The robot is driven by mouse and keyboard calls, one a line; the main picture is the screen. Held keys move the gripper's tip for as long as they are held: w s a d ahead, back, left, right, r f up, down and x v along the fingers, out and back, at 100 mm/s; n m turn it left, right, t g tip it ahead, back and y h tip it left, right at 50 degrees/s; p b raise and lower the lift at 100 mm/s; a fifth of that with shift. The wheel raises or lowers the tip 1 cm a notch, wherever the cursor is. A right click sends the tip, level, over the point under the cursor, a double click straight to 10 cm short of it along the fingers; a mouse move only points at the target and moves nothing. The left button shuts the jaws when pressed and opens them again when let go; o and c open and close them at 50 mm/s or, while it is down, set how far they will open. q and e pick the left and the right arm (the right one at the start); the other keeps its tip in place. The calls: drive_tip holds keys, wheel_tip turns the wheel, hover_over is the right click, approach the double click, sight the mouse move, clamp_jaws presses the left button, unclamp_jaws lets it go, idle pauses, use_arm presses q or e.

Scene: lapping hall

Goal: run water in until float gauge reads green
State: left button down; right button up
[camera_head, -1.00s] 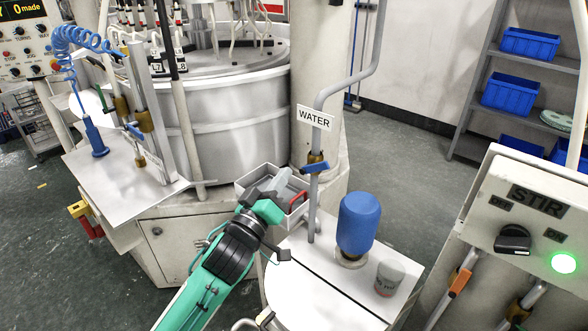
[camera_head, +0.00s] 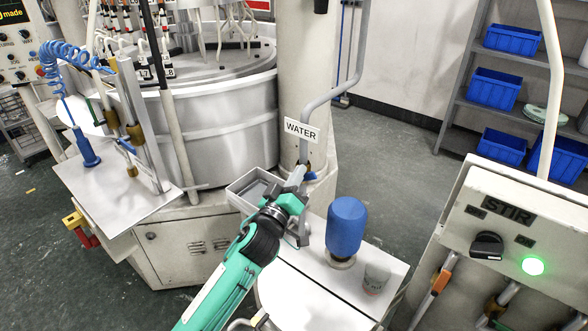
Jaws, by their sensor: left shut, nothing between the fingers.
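The grey water pipe (camera_head: 333,93) comes down at the centre with a white WATER sign (camera_head: 301,130). The pipe's lower end is hidden behind my gripper. My right gripper is not in view.
A blue bottle (camera_head: 346,226) and a small clear cup (camera_head: 376,279) stand on the white top right of my gripper. A grey tray (camera_head: 241,203) lies left. The STIR panel (camera_head: 507,216) with a black knob and lit green lamp stands at right.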

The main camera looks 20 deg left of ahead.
use_arm(q)
drive_tip(key=shift+s+d+f+m+b, duration=0.15)
drive_tip(key=shift+d+f+m+b, duration=0.2)
drive_tip(key=shift+f+m+b, duration=0.35)
drive_tip(key=shift+r, duration=0.2)
